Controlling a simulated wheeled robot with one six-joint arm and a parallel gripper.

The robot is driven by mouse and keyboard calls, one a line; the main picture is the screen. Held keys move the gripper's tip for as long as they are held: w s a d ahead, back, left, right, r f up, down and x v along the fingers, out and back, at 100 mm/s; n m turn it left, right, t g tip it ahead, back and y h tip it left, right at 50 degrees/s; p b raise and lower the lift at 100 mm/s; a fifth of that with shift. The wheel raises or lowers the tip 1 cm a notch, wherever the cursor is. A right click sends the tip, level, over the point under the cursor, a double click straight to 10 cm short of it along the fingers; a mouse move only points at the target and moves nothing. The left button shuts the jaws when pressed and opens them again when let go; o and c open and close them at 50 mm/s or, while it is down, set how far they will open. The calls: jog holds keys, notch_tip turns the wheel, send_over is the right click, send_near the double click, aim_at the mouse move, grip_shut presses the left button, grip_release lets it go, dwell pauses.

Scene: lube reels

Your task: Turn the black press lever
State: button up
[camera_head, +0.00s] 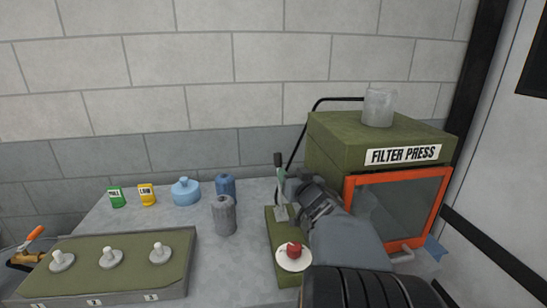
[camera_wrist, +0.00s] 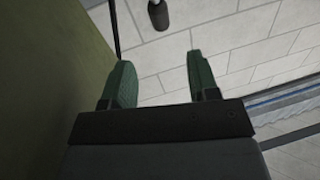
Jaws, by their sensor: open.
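The black press lever (camera_head: 278,162) stands upright on a narrow green base (camera_head: 272,233) left of the filter press, a black knob atop a pale metal shaft. In the wrist view its black knob (camera_wrist: 158,14) shows at the top, beyond the fingertips and between them. My gripper (camera_wrist: 158,75) is open, with its two green fingers apart and nothing between them. In the head view my gripper (camera_head: 290,180) is beside the lever, mostly hidden behind my own wrist. I cannot tell whether a finger touches the shaft.
A red button (camera_head: 294,248) sits in front of the lever. Bottles (camera_head: 224,216) and a numbered tray (camera_head: 100,292) are at the left.

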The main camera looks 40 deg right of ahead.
aim_at(279, 159)
jog(key=x, duration=1.2)
jog(key=shift+w, duration=0.1)
